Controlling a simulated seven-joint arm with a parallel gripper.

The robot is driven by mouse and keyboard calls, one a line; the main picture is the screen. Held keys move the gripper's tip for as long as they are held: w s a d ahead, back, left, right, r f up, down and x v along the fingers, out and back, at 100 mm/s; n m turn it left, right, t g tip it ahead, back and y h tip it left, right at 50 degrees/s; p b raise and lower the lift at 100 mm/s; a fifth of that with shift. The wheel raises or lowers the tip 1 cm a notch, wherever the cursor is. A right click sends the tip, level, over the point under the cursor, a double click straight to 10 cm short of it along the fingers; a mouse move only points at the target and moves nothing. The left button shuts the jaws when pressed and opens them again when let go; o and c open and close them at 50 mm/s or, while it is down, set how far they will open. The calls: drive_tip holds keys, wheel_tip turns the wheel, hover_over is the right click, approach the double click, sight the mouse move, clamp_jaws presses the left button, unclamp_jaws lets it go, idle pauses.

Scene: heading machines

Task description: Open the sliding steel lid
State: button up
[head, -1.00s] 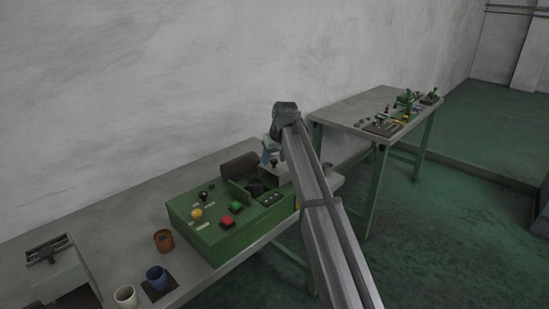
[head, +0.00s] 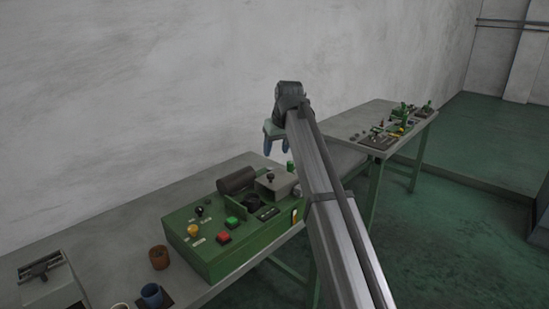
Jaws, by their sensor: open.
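The steel lid (head: 284,186) is a flat grey plate with a small black knob (head: 270,177) on top. It sits at the back right end of the green machine (head: 222,235), behind a round dark opening (head: 252,201). My gripper (head: 276,149) is open and empty, its blue fingers pointing down. In the picture it shows above the lid and knob, apart from them. My arm hides the right edge of the lid and part of the machine's right end.
The machine carries a dark cylinder (head: 236,180), a red button (head: 224,238), a green button (head: 232,222) and a yellow knob (head: 193,230). A second table (head: 355,119) holds small parts behind.

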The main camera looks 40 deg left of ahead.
drive_tip(key=shift+v, duration=0.85)
